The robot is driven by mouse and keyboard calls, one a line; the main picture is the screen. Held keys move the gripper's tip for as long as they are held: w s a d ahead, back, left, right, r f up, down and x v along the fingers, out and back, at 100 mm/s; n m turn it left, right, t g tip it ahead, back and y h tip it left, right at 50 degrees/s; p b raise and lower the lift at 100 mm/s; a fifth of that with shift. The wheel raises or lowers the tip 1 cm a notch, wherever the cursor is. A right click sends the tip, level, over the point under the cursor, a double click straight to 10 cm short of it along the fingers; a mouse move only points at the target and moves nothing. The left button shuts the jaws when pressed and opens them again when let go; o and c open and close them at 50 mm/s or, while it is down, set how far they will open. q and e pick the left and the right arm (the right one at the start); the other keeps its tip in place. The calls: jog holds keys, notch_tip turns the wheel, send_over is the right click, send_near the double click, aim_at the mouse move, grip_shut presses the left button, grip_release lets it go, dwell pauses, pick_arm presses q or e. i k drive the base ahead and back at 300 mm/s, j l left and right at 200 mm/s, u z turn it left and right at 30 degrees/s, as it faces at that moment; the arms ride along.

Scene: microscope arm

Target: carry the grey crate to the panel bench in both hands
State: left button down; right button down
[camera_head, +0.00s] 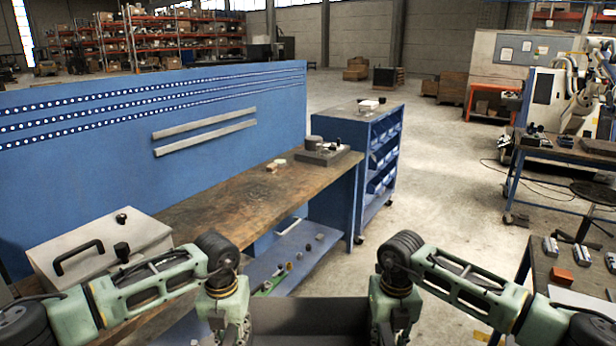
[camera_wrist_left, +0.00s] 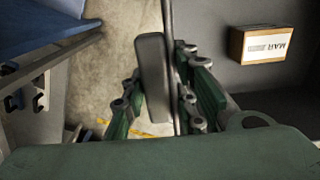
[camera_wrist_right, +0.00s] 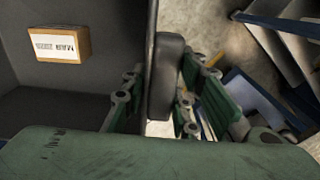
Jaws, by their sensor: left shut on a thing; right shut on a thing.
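The grey crate (camera_head: 308,318) shows at the bottom middle of the head view, between my two hands; its lower part is cut off. My left gripper (camera_head: 228,325) is shut on the crate's left side, with a dark grip piece between its fingers in the left wrist view (camera_wrist_left: 153,85). My right gripper (camera_head: 392,325) is shut on the right side, around a similar piece in the right wrist view (camera_wrist_right: 165,80). A small brown labelled box (camera_wrist_left: 262,45) lies inside the crate. The panel bench (camera_head: 225,203), with a wooden top and blue perforated back panel, stands ahead to the left.
A grey case with a black handle (camera_head: 90,240) sits on the bench's near end. A dark device (camera_head: 322,153) stands at its far end. A blue bin cabinet (camera_head: 385,150) adjoins it. Open floor (camera_head: 450,210) lies right of it; a table (camera_head: 570,262) stands at right.

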aim_at(257, 198)
jog(key=i+z, duration=0.75)
jog(key=i, duration=0.25)
jog(key=i+z, duration=0.2)
jog(key=i, duration=0.75)
jog(key=i+u, duration=0.55)
jog(key=k+u, duration=0.1)
jog(key=u, duration=0.75)
